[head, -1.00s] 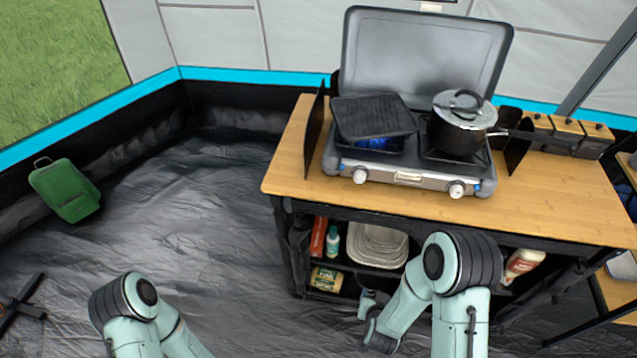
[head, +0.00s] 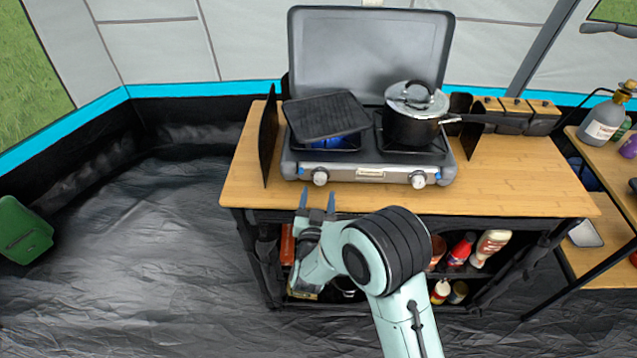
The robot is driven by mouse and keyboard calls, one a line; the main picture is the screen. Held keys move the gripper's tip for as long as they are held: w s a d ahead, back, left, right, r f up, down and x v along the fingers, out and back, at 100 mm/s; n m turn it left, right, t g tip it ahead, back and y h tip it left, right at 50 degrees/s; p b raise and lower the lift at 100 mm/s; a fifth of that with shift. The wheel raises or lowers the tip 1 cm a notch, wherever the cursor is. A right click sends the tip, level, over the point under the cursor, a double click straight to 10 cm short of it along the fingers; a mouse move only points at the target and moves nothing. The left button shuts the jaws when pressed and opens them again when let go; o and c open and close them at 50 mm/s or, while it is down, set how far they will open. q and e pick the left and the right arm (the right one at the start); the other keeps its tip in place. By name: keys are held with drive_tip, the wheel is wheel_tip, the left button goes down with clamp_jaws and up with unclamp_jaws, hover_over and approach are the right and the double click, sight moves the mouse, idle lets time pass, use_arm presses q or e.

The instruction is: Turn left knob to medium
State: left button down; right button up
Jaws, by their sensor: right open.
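The camping stove (head: 370,172) stands on the wooden table with its lid up. Its left knob (head: 320,177) and right knob (head: 417,180) are on the front panel. A blue glow shows under the griddle plate (head: 325,115) on the left burner. My right gripper (head: 317,201) is open and empty, its two fingers pointing up at the table's front edge, just below the left knob and apart from it. The exact angle of the knob is too small to read. My left gripper is not in view.
A lidded pot (head: 413,118) stands on the right burner, its handle pointing right. Dark wind panels flank the stove. Shelves below hold bottles (head: 490,245). A side table stands at the right.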

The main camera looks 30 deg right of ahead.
sight(320, 182)
drive_tip(key=x, duration=0.5)
drive_tip(key=c, duration=1)
